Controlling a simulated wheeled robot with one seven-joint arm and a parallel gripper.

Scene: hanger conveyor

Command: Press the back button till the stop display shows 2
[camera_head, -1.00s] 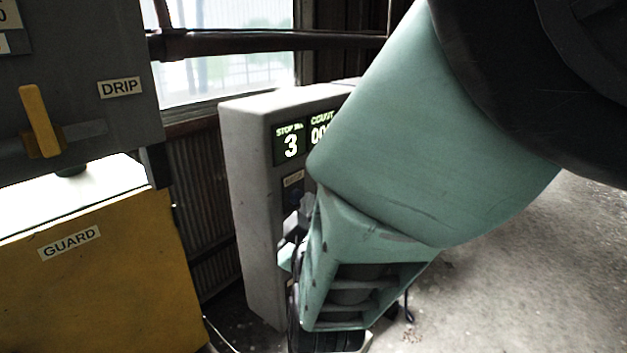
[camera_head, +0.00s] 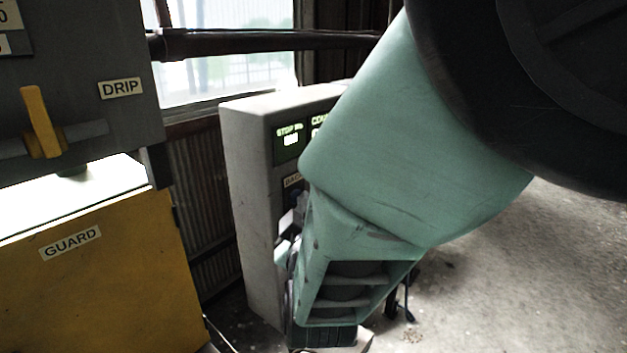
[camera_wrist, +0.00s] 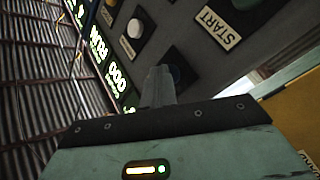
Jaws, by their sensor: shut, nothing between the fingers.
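The stop display (camera_head: 290,140) is lit green on the grey control box (camera_head: 250,200) in the head view. It shows a short bright block that I cannot read as a digit. A label beginning "BAC" (camera_head: 292,181) sits below it, partly hidden by my arm. A dark blue button (camera_head: 297,194) shows in part under that label. Contact cannot be told.
The wrist view shows a START label (camera_wrist: 218,28), a white button (camera_wrist: 135,28) and lit green displays (camera_wrist: 98,45). A yellow guard box (camera_head: 90,270) and a grey unit marked DRIP (camera_head: 90,60) stand at left.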

